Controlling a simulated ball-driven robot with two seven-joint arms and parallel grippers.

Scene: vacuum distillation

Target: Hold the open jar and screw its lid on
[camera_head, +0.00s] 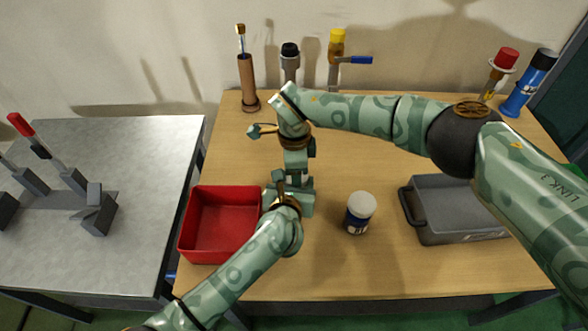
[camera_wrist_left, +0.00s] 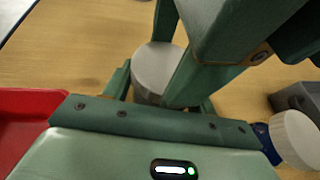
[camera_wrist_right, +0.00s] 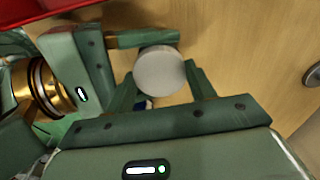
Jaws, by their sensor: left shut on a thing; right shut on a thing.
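My left gripper (camera_head: 288,195) and my right gripper (camera_head: 297,172) meet over the table beside the red bin. The round white lid (camera_wrist_right: 160,70) sits between my right fingers in the right wrist view. It also shows in the left wrist view (camera_wrist_left: 157,66). My right gripper comes down from above and is shut on the lid. A small blue and white bit of the jar (camera_wrist_right: 145,103) shows under the lid. My left gripper is shut on the jar from the side, lower down. The grippers hide most of the jar, and I cannot tell how far the lid is threaded.
Another dark blue jar with a white lid (camera_head: 359,213) stands close to the right. A red bin (camera_head: 184,228) is at left, a grey tray (camera_head: 430,232) at right. Tools in holders (camera_head: 248,85) line the back. A metal table (camera_head: 110,260) stands further left.

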